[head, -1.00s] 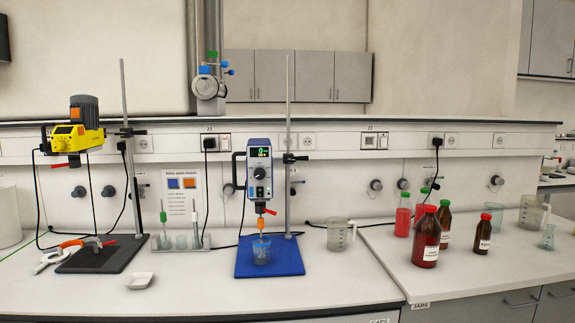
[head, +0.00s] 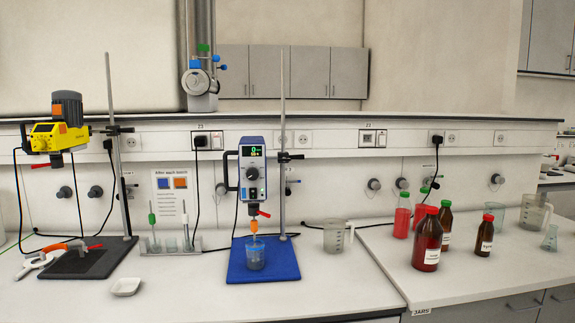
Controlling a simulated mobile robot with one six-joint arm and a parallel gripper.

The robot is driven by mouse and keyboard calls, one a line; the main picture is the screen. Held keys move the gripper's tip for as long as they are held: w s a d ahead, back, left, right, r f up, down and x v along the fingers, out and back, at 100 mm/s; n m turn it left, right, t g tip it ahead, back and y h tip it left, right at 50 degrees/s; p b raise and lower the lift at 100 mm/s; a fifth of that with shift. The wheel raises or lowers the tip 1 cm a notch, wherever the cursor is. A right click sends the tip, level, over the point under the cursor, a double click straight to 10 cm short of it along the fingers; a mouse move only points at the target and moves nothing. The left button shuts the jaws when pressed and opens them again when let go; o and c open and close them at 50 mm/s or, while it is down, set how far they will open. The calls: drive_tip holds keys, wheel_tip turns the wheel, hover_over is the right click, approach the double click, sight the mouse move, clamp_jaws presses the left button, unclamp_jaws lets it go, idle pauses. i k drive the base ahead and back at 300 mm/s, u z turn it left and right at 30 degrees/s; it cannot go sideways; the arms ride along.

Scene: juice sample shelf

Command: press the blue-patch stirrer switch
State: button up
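A blue and white stirrer (head: 252,172) hangs on an upright rod in the middle of the head view. Its display is lit with green and yellow figures, and a round knob sits below the display. It stands over a blue base plate (head: 263,271) that bears a small beaker (head: 255,258). A second stirrer, yellow (head: 57,133) with a dark motor, hangs on a rod at the left over a black plate (head: 88,261). A sign (head: 172,195) with one blue and one orange patch is on the wall between them. No blue patch is clear on either stirrer. My gripper is not in view.
A tube rack (head: 171,245) and a white dish (head: 126,287) stand left of the blue base plate. A glass jug (head: 335,237) stands right of it. Several red and brown bottles (head: 427,240) crowd the right bench. The front of the bench is mostly clear.

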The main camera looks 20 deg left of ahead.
sight(253, 192)
drive_tip(key=u, duration=0.05)
drive_tip(key=k, duration=1.45)
drive_tip(key=u, duration=1.05)
drive_tip(key=i, duration=1.7)
drive_tip(key=z, duration=0.2)
